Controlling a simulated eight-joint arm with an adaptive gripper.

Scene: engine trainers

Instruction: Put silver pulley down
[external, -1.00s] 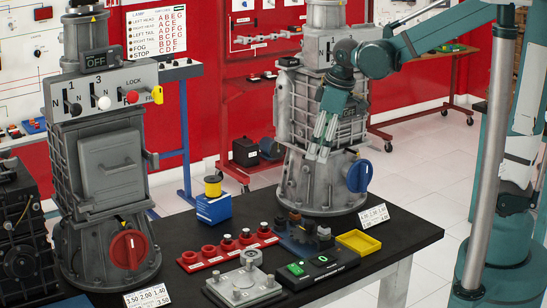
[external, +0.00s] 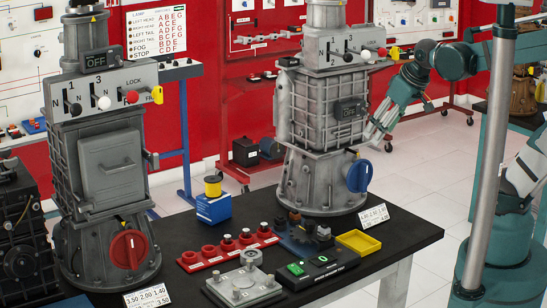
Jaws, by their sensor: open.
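A round silver piece, which looks like the silver pulley (external: 250,258), sits at the back of a grey square plate (external: 262,293) at the table's front. The plate also carries several small upright silver posts. My gripper (external: 376,136) is open, with its fingers pointing down and left. It is beside the right side of the right-hand grey engine trainer (external: 318,115), well above the table and far from the plate. I see nothing between the fingers, though they are small in this view.
The black table (external: 185,225) also bears a red rack (external: 228,250) with round pieces, a switch box (external: 318,268) with a green button, a yellow tray (external: 358,243) and a blue box (external: 213,208). A second engine trainer (external: 108,165) stands left.

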